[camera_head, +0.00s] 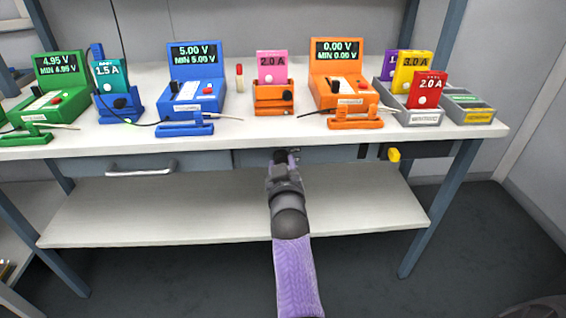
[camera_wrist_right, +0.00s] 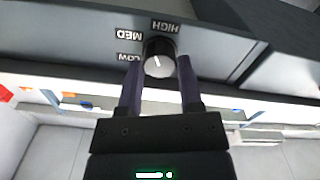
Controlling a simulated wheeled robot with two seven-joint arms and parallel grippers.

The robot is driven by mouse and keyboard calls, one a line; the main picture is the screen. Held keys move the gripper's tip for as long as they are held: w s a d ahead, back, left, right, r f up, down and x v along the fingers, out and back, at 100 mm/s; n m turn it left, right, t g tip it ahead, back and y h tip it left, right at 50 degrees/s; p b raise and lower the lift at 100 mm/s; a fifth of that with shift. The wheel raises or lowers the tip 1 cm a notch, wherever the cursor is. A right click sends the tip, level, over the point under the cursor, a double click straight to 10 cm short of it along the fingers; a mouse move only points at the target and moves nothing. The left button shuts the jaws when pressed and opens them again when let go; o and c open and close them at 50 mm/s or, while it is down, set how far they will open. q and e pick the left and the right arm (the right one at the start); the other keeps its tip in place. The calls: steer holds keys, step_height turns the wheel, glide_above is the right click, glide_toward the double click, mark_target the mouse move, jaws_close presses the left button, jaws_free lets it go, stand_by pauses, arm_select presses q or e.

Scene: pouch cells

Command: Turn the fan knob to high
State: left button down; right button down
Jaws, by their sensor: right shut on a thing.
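The fan knob (camera_wrist_right: 159,58) is a black round knob with a silvery face and a short pale mark. It sits on the grey front panel under the tabletop. The labels HIGH (camera_wrist_right: 165,26), MED (camera_wrist_right: 130,36) and LOW (camera_wrist_right: 129,57) appear upside down around it in the right wrist view. The mark's exact pointing direction is hard to tell. My right gripper (camera_wrist_right: 159,80) is shut on the knob, one finger on each side. In the head view the right gripper (camera_head: 287,155) reaches the panel and hides the knob. My left gripper is not in view.
The white tabletop (camera_head: 225,133) above carries green, blue (camera_head: 194,85) and orange (camera_head: 338,80) meters with several coloured cells. A drawer handle (camera_head: 141,171) is on the left, a yellow knob (camera_head: 393,155) on the right. A lower shelf (camera_head: 150,215) is empty.

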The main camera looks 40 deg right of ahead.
steer(key=m+p, duration=0.1)
steer(key=m, duration=0.1)
steer(key=shift+m, duration=0.3)
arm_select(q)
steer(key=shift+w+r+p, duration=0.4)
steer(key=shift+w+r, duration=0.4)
arm_select(e)
steer(key=shift+m, duration=1.2)
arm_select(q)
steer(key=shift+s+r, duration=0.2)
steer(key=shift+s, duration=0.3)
arm_select(e)
steer(key=shift+f, duration=0.1)
